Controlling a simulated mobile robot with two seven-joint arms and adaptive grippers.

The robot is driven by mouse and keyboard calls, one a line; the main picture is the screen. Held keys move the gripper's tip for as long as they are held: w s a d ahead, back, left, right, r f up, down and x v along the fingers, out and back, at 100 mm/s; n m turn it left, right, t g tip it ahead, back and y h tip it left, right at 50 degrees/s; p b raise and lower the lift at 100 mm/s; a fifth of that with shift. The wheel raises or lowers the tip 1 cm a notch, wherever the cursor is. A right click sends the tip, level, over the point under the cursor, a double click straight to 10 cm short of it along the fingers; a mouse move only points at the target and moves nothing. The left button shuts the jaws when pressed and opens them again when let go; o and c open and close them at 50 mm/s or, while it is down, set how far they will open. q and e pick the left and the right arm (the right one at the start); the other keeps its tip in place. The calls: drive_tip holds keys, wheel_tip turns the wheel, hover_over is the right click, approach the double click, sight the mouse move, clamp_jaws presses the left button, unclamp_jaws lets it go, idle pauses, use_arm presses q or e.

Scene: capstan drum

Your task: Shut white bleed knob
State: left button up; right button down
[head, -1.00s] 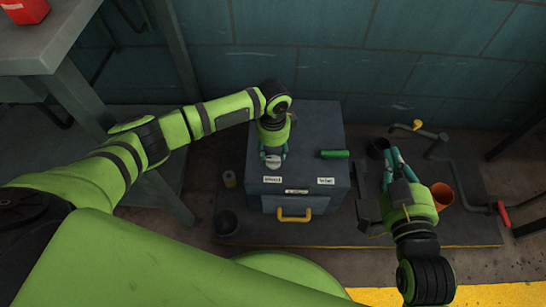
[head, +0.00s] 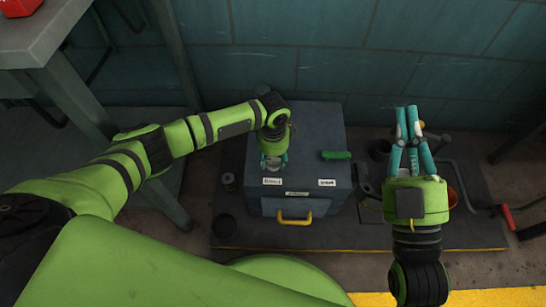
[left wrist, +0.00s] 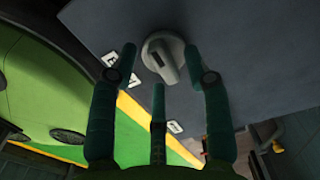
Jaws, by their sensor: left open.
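The white bleed knob (left wrist: 166,58) is a round, pale grey-white knob with a raised bar grip. It sits on top of the dark blue-grey box (head: 318,125). My left gripper (head: 274,163) points down over the left part of the box top, and its fingers mostly hide the knob in the head view. In the left wrist view the open fingers (left wrist: 160,66) are spread, with the knob between and just beyond their tips; contact cannot be told. My right gripper (head: 407,110) is raised right of the box, its teal fingers pointing toward the wall, tips close together, nothing seen between them.
A green handle (head: 336,155) lies on the box top at right. White labels (head: 327,182) and a yellow handle (head: 294,217) are at its front. A pipe with a red handle (head: 507,217) runs at right. A dark cup (head: 225,224) stands left of the box.

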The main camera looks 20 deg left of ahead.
use_arm(q)
clamp_jaws()
